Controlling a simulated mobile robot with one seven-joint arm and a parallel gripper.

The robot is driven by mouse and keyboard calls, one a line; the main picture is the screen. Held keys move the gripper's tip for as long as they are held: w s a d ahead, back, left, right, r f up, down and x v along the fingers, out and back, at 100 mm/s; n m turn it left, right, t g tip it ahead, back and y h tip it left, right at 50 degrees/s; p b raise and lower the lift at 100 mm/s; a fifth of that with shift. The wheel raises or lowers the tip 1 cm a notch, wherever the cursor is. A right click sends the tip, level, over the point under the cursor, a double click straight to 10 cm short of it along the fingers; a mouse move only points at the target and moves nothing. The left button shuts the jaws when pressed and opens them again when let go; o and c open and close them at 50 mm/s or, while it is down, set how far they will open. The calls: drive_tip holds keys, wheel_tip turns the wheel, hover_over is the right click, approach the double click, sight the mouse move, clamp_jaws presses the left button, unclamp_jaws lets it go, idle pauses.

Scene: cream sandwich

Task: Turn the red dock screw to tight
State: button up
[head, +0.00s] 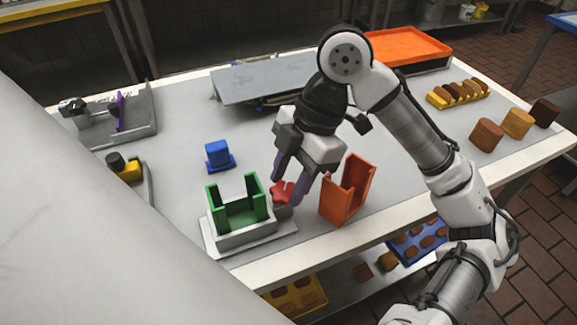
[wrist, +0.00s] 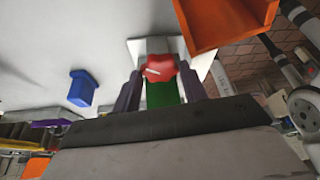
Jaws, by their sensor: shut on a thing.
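The red dock screw (head: 283,192) is a lobed knob on the right side of the grey dock (head: 247,242). A green open-topped holder (head: 238,214) stands in the dock. My gripper (head: 284,188) reaches down from above and its two fingers are shut on the red screw. In the wrist view the red screw (wrist: 160,70) sits between the fingers, with a pale line on its face, and the green holder (wrist: 163,95) shows behind it. The line's meaning cannot be told from here.
An orange open holder (head: 347,190) stands close on the right of my gripper. A blue block (head: 218,155) stands behind the dock. A grey sloped plate (head: 265,78) and an orange tray (head: 405,47) are farther back. Brown pieces (head: 487,134) stand at the right.

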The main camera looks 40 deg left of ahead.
drive_tip(key=m+p, duration=0.1)
drive_tip(key=m, duration=0.1)
drive_tip(key=m+y, duration=0.1)
drive_tip(key=shift+d+r+m+t+p, duration=0.15)
drive_tip(key=shift+m+t+p, duration=0.25)
drive_tip(key=m, duration=0.1)
drive_tip(key=m+t+y+p, duration=0.1)
drive_tip(key=m, duration=0.1)
drive_tip(key=m+p, duration=0.1)
drive_tip(key=shift+s+d, duration=0.15)
drive_tip(key=shift+s, duration=0.1)
drive_tip(key=m, duration=0.2)
drive_tip(key=m+t, duration=0.1)
drive_tip(key=shift+s+m+t+y+p, duration=0.1)
drive_tip(key=shift+m+t+y+p, duration=0.2)
drive_tip(key=shift+m+y+p, duration=0.1)
drive_tip(key=shift+s+f+m+t+b, duration=0.1)
drive_tip(key=shift+m+t+b, duration=0.2)
drive_tip(key=shift+m, duration=0.45)
drive_tip(key=shift+s+f+m+t+b, duration=0.1)
drive_tip(key=shift+m+t+b, duration=0.2)
drive_tip(key=shift+m, duration=0.45)
drive_tip(key=o, duration=1)
drive_tip(key=shift+d, duration=0.1)
drive_tip(key=shift+c, duration=0.2)
